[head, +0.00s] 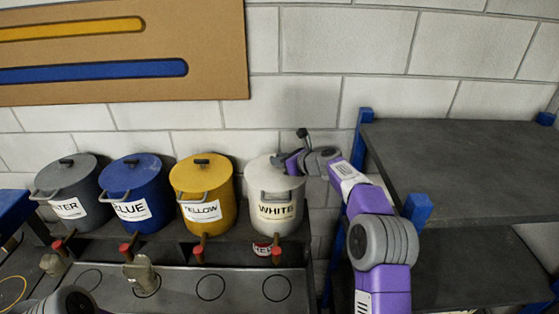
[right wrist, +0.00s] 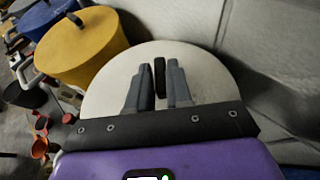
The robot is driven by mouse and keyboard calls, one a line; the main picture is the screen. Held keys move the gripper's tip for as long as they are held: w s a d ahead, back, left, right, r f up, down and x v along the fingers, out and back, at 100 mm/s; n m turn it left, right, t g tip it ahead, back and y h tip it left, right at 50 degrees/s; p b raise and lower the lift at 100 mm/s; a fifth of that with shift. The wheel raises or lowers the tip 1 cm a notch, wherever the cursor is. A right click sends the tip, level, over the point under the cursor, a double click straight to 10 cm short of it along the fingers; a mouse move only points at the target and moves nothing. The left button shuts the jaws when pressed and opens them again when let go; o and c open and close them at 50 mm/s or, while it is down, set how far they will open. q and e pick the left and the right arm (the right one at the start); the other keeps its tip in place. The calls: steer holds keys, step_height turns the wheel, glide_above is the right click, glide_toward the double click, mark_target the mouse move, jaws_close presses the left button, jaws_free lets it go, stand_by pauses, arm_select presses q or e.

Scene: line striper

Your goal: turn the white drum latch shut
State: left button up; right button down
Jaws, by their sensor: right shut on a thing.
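The white drum (head: 274,222), labelled WHITE, stands at the right end of a row of drums. Its round lid (right wrist: 110,100) fills the middle of the right wrist view. A black upright bar, the latch (right wrist: 159,72), stands on the lid. My right gripper (right wrist: 158,84) has its two grey fingers on either side of this bar and is shut on it. In the head view my right gripper (head: 284,160) reaches the lid from the right and hides most of the latch. My left gripper is not in view.
Yellow (head: 220,190), blue (head: 150,185) and grey (head: 70,180) drums stand to the left, with red-ended taps below. A pale container (head: 141,274) stands on the lower shelf (head: 238,300). A dark shelf rack (head: 460,165) with blue posts stands on the right.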

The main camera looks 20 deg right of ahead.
steer(key=shift+w+d+n+g+y, duration=0.15)
steer(key=shift+n+g+y, duration=0.65)
steer(key=shift+n+y, duration=0.4)
steer(key=shift+f+n+g, duration=0.1)
steer(key=shift+n+g, duration=0.2)
steer(key=shift+g, duration=0.1)
steer(key=c, duration=1.1)
jaws_free()
